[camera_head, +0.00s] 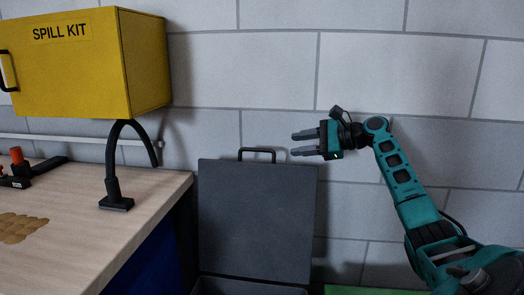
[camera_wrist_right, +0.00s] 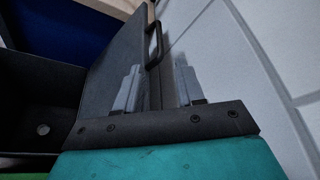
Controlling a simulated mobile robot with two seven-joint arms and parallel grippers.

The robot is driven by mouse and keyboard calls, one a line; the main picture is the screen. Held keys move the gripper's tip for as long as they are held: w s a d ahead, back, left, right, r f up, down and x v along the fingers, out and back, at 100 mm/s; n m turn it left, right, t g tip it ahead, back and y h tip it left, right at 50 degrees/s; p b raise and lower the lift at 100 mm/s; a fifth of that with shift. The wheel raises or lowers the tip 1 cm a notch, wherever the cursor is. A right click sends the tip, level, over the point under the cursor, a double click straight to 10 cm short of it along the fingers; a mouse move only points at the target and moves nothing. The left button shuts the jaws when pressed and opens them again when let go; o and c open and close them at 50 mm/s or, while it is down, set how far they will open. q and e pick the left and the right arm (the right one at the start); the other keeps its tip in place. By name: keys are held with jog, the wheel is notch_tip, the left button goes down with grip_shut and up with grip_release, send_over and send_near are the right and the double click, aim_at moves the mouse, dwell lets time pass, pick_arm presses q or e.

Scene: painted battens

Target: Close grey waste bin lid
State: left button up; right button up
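The grey waste bin lid (camera_head: 257,220) stands open and upright against the wall in the head view, with a black bar handle (camera_head: 257,151) on its top edge. The bin's rim (camera_head: 245,288) shows at the bottom of the picture. My right gripper (camera_head: 297,143) is open and empty, to the right of the handle and near the lid's upper right corner. In the right wrist view, my right gripper (camera_wrist_right: 158,88) has its fingers apart, with the lid's edge (camera_wrist_right: 112,70) and the handle (camera_wrist_right: 154,42) ahead. Contact cannot be told. My left gripper is not in view.
A wooden workbench (camera_head: 150,190) stands left of the bin, with a black curved lamp (camera_head: 115,190) on it. A yellow spill kit box (camera_head: 85,70) hangs above. A green surface (camera_head: 365,291) lies at the bottom right. The wall is close behind the lid.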

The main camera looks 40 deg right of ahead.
jog(key=x, duration=1.1)
jog(key=shift+w+a+f, duration=0.1)
jog(key=shift+f, duration=0.05)
grip_shut()
